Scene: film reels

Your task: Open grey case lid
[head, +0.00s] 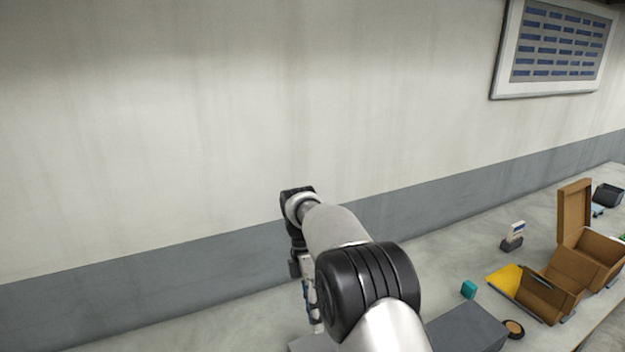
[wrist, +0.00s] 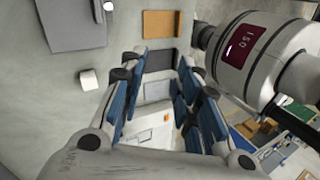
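A dark grey box-shaped thing (head: 465,328) sits on the bench at the lower edge of the head view, partly hidden by my arm; its top looks flat and closed. A grey flat-topped thing (wrist: 72,22) shows at the upper left of the wrist view; I cannot tell whether it is the same one. My gripper (head: 313,318) hangs down beyond my arm near the wall, partly hidden. In the wrist view my gripper (wrist: 160,108) has its blue-padded fingers apart. Pale surfaces show beyond the gap, and nothing is clearly held.
An open brown box (head: 575,220) and a smaller brown box (head: 548,298) stand at the right. A yellow sheet (head: 505,280), a teal block (head: 468,290) and a round brown-topped item (head: 514,328) are nearby. A white block (wrist: 90,80) lies left of my fingers. The wall is close behind.

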